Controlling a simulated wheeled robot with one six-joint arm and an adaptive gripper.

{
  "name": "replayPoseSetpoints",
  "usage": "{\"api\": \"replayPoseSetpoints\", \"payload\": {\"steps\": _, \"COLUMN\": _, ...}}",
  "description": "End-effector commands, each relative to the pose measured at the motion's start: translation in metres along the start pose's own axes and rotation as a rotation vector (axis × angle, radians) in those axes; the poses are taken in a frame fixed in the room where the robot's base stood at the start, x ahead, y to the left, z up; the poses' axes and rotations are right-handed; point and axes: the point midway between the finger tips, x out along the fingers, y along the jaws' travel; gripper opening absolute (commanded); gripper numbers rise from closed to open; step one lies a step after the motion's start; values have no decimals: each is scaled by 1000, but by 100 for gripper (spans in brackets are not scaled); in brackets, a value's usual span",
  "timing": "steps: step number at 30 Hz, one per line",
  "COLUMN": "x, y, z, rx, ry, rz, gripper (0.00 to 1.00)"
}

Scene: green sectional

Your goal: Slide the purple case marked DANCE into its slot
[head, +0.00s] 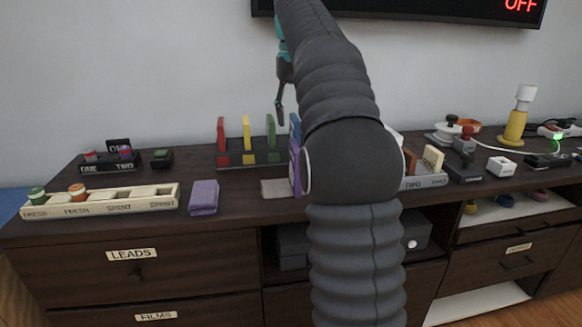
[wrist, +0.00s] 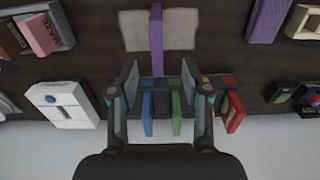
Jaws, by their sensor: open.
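A thin purple case (wrist: 156,40) stands upright, edge-on, on a pale mat (wrist: 185,32) in the wrist view. In the head view the purple case (head: 294,166) is partly hidden by my arm; no marking is readable. My gripper (wrist: 160,82) is open and empty, its fingertips either side of the case's line, just short of it. Behind is the dark slotted rack (head: 233,160) with red (head: 221,134), yellow (head: 246,139), green (head: 270,137) and blue (head: 295,128) upright cases. In the wrist view the blue case (wrist: 147,113) and green case (wrist: 177,113) show between my fingers.
A lavender block (head: 204,197) lies left of the mat. A cream tray (head: 125,200) with small rolls stands farther left. A grey holder (head: 425,181) with blocks is right of my arm. A white box (wrist: 62,103) shows at left in the wrist view. Bare cabinet top surrounds the mat.

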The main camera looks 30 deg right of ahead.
Motion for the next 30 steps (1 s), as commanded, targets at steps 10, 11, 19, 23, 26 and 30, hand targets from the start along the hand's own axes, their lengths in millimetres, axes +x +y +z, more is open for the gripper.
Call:
{"api": "replayPoseSetpoints", "payload": {"steps": 10, "x": 21, "y": 5, "z": -5, "rx": 8, "ry": -15, "rz": 0, "gripper": 48}}
{"api": "replayPoseSetpoints", "payload": {"steps": 11, "x": 26, "y": 5, "z": -5, "rx": 8, "ry": -17, "rz": 0, "gripper": 48}}
{"api": "replayPoseSetpoints", "payload": {"steps": 19, "x": 72, "y": 5, "z": -5, "rx": 8, "ry": -14, "rz": 0, "gripper": 48}}
{"api": "replayPoseSetpoints", "payload": {"steps": 23, "x": 83, "y": 4, "z": -5, "rx": 8, "ry": -13, "rz": 0, "gripper": 48}}
{"api": "replayPoseSetpoints", "payload": {"steps": 26, "x": 87, "y": 5, "z": -5, "rx": 8, "ry": -12, "rz": 0, "gripper": 48}}
{"api": "replayPoseSetpoints", "payload": {"steps": 30, "x": 101, "y": 5, "z": -8, "rx": 8, "ry": -14, "rz": 0, "gripper": 48}}
